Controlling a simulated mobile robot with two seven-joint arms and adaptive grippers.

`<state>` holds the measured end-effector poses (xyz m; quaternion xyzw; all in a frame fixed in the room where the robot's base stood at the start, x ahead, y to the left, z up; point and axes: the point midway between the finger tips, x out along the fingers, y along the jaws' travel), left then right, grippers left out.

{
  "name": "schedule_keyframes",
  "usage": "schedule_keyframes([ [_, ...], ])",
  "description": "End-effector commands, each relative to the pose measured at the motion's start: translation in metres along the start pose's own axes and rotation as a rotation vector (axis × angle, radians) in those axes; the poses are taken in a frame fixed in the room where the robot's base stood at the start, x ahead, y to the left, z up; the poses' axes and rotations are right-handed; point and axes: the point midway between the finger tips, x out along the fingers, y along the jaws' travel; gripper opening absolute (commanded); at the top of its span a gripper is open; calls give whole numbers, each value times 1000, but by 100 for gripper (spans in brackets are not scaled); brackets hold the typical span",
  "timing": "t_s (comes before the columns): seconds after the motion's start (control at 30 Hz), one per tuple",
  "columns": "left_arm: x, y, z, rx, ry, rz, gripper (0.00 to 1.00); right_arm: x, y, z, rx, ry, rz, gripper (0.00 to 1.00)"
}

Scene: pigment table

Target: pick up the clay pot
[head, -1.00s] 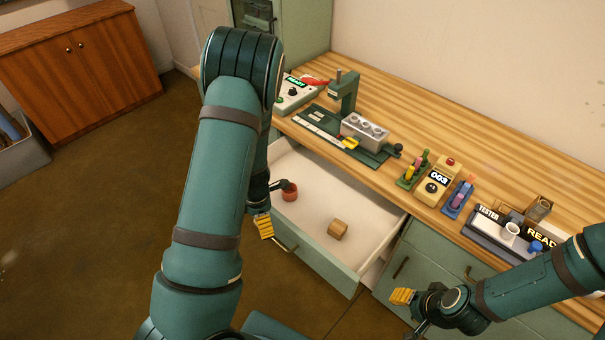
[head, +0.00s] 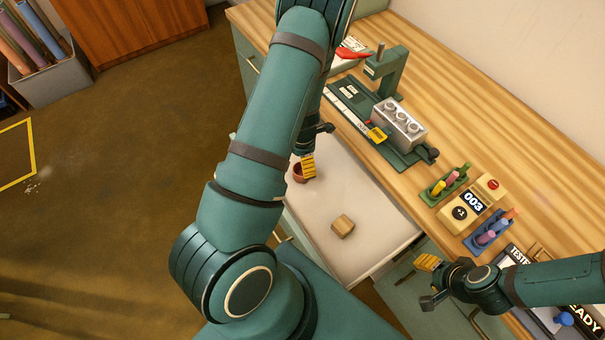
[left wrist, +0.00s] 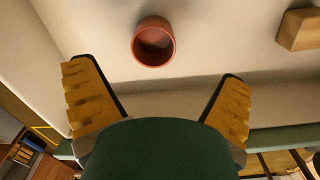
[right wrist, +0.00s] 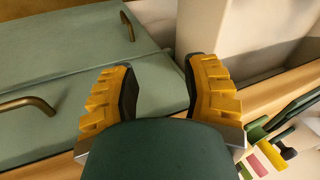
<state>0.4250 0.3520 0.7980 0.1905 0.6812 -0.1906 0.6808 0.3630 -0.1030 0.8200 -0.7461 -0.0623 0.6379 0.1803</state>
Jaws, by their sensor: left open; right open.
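The clay pot (head: 298,172) is a small reddish-brown cup in the open drawer, partly hidden behind my left gripper in the head view. In the left wrist view the pot (left wrist: 153,41) shows its open mouth, ahead of the fingertips and between their lines. My left gripper (head: 310,165) is open and empty, over the drawer close to the pot; a gap shows between fingers and pot in the wrist view. My right gripper (head: 428,281) is open and empty, in front of the cabinet below the counter; its fingers also show in the right wrist view (right wrist: 160,85).
A wooden block (head: 343,226) lies in the drawer (head: 330,262), right of the pot. The wooden counter (head: 470,110) above holds a green press (head: 388,68), a grey block with round tops (head: 399,124), pigment racks (head: 446,184) and a box reading 003 (head: 468,207).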

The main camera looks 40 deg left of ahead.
Motion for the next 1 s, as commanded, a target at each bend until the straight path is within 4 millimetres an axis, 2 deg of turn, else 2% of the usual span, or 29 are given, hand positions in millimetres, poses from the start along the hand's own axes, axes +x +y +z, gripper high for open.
schedule_keyframes([
  [0.03,12,0,-1,-2,1,-2,96,4,2,2,-1,-3,0,47],
  [0.1,21,0,-1,-2,1,-1,96,6,2,3,-2,-5,-1,47],
  [0.37,38,2,0,-1,-1,0,96,9,4,5,-3,-9,-1,47],
  [0.7,81,8,-3,-1,0,0,96,19,7,10,-6,-19,-2,47],
  [1.0,84,8,-2,0,-1,0,96,19,7,10,-6,-20,-3,47],
])
